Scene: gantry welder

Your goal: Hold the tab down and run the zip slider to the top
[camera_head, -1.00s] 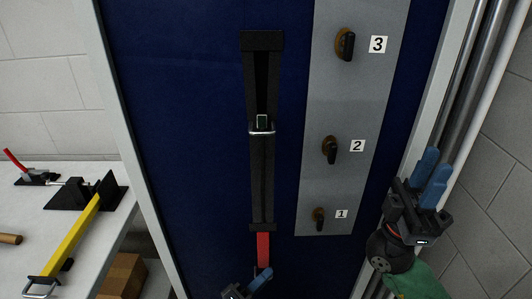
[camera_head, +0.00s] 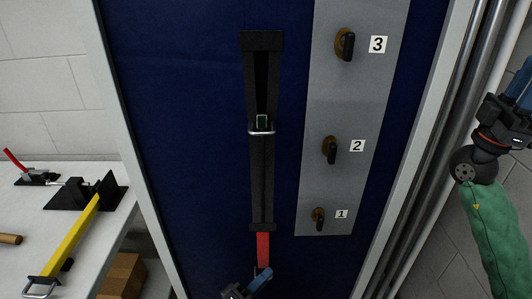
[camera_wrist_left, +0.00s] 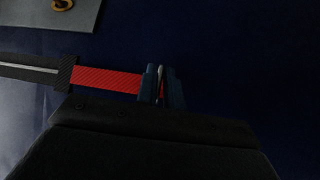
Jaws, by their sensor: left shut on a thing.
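A black zip (camera_head: 262,180) runs upright down the dark blue panel. Its two sides are parted above the slider and together below it. The zip slider (camera_head: 262,121), with a metal pull bar, sits about mid-height. A red tab (camera_head: 263,248) hangs from the zip's lower end. My left gripper (camera_head: 262,274) is shut on the red tab's lower end; the left wrist view also shows the red tab (camera_wrist_left: 108,82) running into the blue fingers (camera_wrist_left: 162,85). My right gripper (camera_head: 521,86) is at the right edge, partly cut off, fingers apart and empty, far from the slider.
A grey strip (camera_head: 322,185) with three dark knobs labelled 1 to 3 stands just right of the zip. A pale frame post (camera_head: 420,130) and pipes lie further right. A table (camera_head: 75,220) with a yellow-handled clamp is at left.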

